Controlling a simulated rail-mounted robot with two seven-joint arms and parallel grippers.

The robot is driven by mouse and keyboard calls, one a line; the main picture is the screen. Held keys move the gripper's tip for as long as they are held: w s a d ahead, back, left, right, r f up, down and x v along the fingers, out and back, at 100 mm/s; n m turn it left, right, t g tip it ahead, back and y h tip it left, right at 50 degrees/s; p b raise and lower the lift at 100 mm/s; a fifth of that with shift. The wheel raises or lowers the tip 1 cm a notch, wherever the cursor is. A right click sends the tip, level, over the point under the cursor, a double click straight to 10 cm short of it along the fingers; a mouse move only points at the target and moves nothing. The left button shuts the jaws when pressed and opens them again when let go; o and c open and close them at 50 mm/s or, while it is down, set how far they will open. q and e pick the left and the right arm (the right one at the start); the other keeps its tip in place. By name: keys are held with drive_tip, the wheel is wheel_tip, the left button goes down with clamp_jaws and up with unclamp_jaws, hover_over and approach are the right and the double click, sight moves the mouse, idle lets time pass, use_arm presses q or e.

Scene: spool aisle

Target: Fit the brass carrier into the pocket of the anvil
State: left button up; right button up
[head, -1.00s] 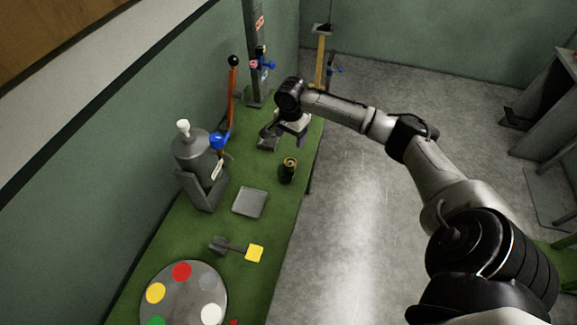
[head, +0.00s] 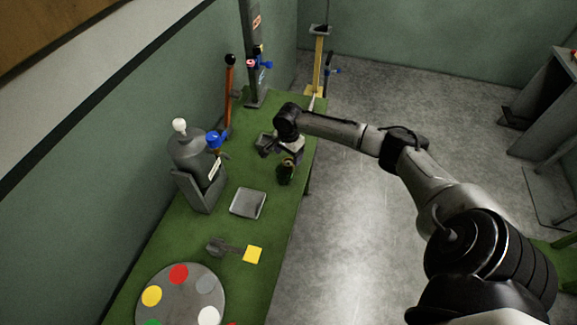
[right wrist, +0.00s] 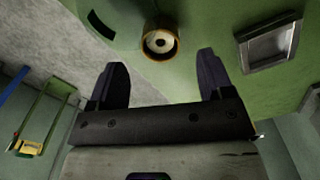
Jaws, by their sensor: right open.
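A grey block with a square recess (right wrist: 270,48) shows at the right wrist view's upper right. My right gripper (right wrist: 160,85) is open and empty, just behind the carrier, its fingers apart from it. My left gripper is not in view.
A grey square tray (head: 248,203), a small tool with a yellow tag (head: 253,254) and a disc with coloured spots (head: 181,300) lie nearer. A grey bottle-like device (head: 193,155) and a red lever (head: 229,95) stand along the wall side. Open floor lies right of the table.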

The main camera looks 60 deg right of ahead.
sight(289, 161)
wheel_tip(289, 161, down, 4)
drive_tip(key=shift+f+b, duration=0.25)
drive_tip(key=shift+b, duration=0.2)
drive_tip(key=c, duration=1)
drive_tip(key=shift+r, duration=0.1)
